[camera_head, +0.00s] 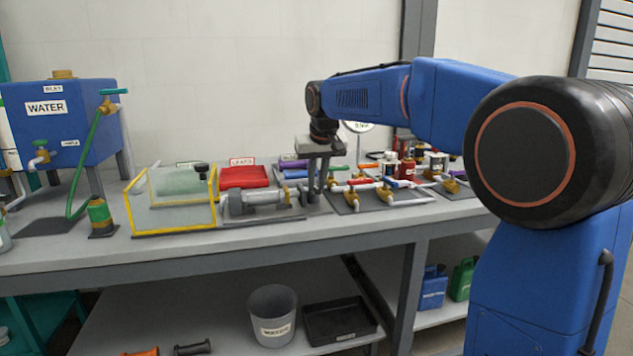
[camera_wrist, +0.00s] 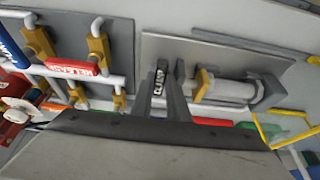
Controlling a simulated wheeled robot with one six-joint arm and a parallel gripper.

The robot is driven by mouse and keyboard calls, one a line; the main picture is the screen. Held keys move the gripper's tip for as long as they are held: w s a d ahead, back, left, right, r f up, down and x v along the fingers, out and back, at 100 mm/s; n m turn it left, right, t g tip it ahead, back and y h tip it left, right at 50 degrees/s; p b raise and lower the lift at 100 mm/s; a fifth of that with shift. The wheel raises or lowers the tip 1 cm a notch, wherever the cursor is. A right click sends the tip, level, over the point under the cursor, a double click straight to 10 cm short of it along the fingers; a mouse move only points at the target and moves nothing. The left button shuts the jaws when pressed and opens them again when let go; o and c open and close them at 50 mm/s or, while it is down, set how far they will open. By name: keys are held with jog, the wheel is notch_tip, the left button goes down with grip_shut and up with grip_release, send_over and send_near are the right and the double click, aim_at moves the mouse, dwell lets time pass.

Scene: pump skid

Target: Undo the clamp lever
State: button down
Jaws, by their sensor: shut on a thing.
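The clamp lever (camera_wrist: 160,76) is a dark upright piece with a white lettered label. In the wrist view it stands at the end of the grey pump unit (camera_wrist: 228,88). My gripper (camera_wrist: 168,86) points down and is shut on the lever, its two grey fingers on either side of it. In the head view my gripper (camera_head: 317,192) is low over the right end of the pump unit (camera_head: 255,198). The lever cannot be made out there behind the fingers.
A yellow-framed clear guard (camera_head: 170,205) stands left of the pump. A red box (camera_head: 243,177) lies behind it. A board of pipes and valves (camera_head: 385,199) is close on the right. The blue water tank (camera_head: 62,120) is at the far left. The bench front edge is bare.

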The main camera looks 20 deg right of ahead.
jog(key=n, duration=0.1)
jog(key=d+n+y, duration=0.1)
jog(key=n, duration=0.2)
jog(key=shift+w+d+y, duration=0.2)
jog(key=shift+d+y, duration=0.1)
jog(key=shift+y, duration=0.1)
jog(key=n, duration=0.2)
jog(key=d+n+g+y, duration=0.1)
jog(key=n, duration=0.1)
jog(key=w+n, duration=0.1)
jog(key=n, duration=0.1)
jog(key=shift+d+y, duration=0.25)
jog(key=shift+y, duration=0.15)
jog(key=n, duration=0.1)
jog(key=n+g, duration=0.1)
jog(key=w+n, duration=0.1)
jog(key=shift+w+d+n+g+y, duration=0.1)
jog(key=shift+d+n+g+y, duration=0.2)
jog(key=shift+w+d+n+g, duration=0.1)
jog(key=shift+w+n+g, duration=0.3)
jog(key=shift+n, duration=0.7)
jog(key=shift+w+d+n+g, duration=0.1)
jog(key=shift+w+n+g, duration=0.3)
jog(key=shift+n, duration=0.7)
jog(key=shift+s, duration=0.1)
jog(key=c, duration=2)
grip_release()
